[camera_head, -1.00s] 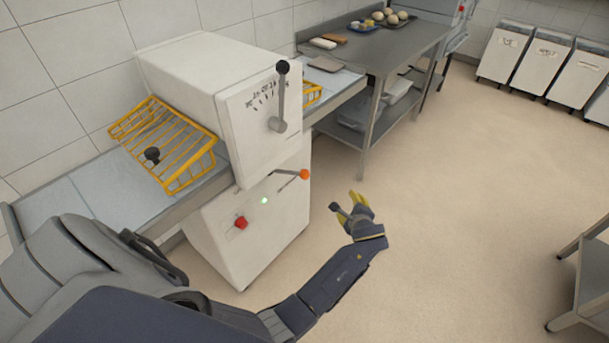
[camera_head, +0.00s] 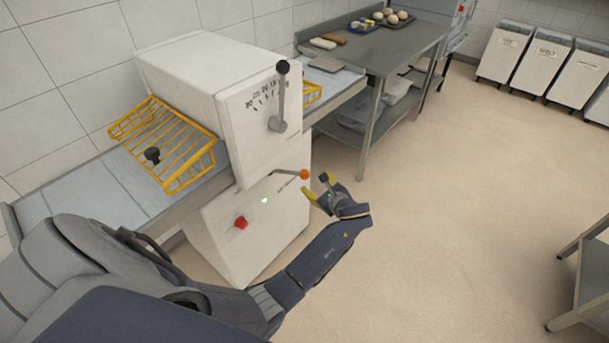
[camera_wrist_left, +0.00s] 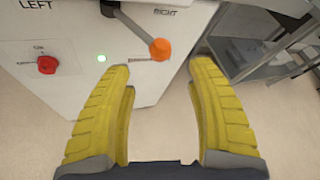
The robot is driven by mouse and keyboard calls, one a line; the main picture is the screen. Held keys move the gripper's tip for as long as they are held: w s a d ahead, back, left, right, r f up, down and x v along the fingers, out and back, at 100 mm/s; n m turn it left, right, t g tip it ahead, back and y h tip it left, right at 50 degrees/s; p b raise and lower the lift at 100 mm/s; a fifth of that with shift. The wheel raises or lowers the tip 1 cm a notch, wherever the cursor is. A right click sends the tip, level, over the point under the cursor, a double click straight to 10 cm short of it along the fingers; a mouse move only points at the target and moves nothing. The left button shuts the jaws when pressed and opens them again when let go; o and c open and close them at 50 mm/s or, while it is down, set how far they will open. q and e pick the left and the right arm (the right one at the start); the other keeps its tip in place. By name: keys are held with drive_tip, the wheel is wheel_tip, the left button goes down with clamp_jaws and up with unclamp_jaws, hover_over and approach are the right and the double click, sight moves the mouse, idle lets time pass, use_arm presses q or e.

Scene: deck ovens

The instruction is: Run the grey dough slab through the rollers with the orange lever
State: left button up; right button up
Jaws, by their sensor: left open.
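The dough sheeter (camera_head: 220,90) is a white machine with the orange-knobbed lever (camera_head: 304,174) low on its front. In the left wrist view the orange knob (camera_wrist_left: 160,49) sits ahead of and between the yellow fingertips, apart from them. My left gripper (camera_head: 318,188) is open and empty, just right of and below the lever. A grey slab (camera_head: 325,64) lies on the belt at the machine's right side. The rollers are hidden inside the housing. My right gripper is not in view.
A yellow wire guard (camera_head: 175,150) covers the left belt. A steel table (camera_head: 385,50) with dough pieces stands behind right.

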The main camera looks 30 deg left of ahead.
sight(307, 175)
use_arm(q)
drive_tip(key=x, duration=1)
drive_tip(key=shift+r, duration=0.1)
clamp_jaws()
idle(0.3)
